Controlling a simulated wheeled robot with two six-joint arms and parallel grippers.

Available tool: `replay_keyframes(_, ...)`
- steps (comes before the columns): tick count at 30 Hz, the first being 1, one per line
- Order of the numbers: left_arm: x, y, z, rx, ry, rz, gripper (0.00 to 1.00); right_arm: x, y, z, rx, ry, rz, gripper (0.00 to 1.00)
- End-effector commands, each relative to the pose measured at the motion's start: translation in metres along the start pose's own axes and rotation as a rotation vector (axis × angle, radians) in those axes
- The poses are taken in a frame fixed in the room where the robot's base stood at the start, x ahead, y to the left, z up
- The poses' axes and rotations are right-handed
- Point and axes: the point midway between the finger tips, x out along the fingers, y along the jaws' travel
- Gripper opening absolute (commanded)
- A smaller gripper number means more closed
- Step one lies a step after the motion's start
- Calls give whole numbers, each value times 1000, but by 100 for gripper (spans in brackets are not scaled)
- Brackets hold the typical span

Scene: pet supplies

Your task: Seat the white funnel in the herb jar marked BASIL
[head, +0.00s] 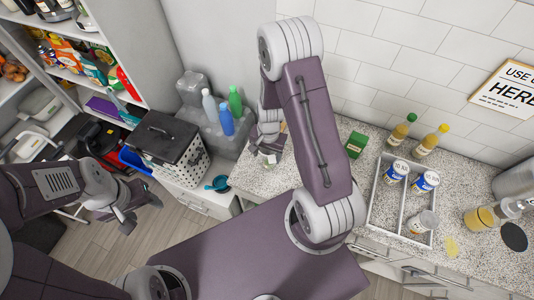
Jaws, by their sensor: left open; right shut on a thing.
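My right gripper (268,150) is over the counter, left of my raised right arm, partly hidden by my own arm. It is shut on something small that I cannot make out. A small clear, glassy shape (269,159) shows at its fingertips. My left gripper (127,217) is open and empty over the floor at the left. I cannot pick out the white funnel for certain. No BASIL label is readable; my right arm hides part of the counter.
A grey divided tray (375,212) on the speckled counter holds several white-and-blue tubs (425,182). A green box (356,145) and two yellowish bottles (427,143) stand behind. A white basket (186,160) and teal scoop (217,184) are left.

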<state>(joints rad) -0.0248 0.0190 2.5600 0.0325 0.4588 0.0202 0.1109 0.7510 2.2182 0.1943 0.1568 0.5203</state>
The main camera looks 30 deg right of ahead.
Motion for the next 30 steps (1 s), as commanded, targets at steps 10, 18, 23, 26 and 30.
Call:
replay_keyframes(10, 3, 0, 0, 0, 0, 0, 57, 4, 0, 0, 0, 0, 0, 27)
replay_keyframes(18, 3, 0, 0, 0, 0, 0, 57, 4, 0, 0, 0, 0, 0, 91)
replay_keyframes(23, 3, 0, 0, 0, 0, 0, 57, 4, 0, 0, 0, 0, 0, 91)
replay_keyframes(26, 3, 0, 0, 0, 0, 0, 57, 2, 0, 0, 0, 0, -1, 91)
replay_keyframes(30, 2, 0, 0, 0, 0, 0, 57, -16, -1, -1, -1, 4, -4, 91)
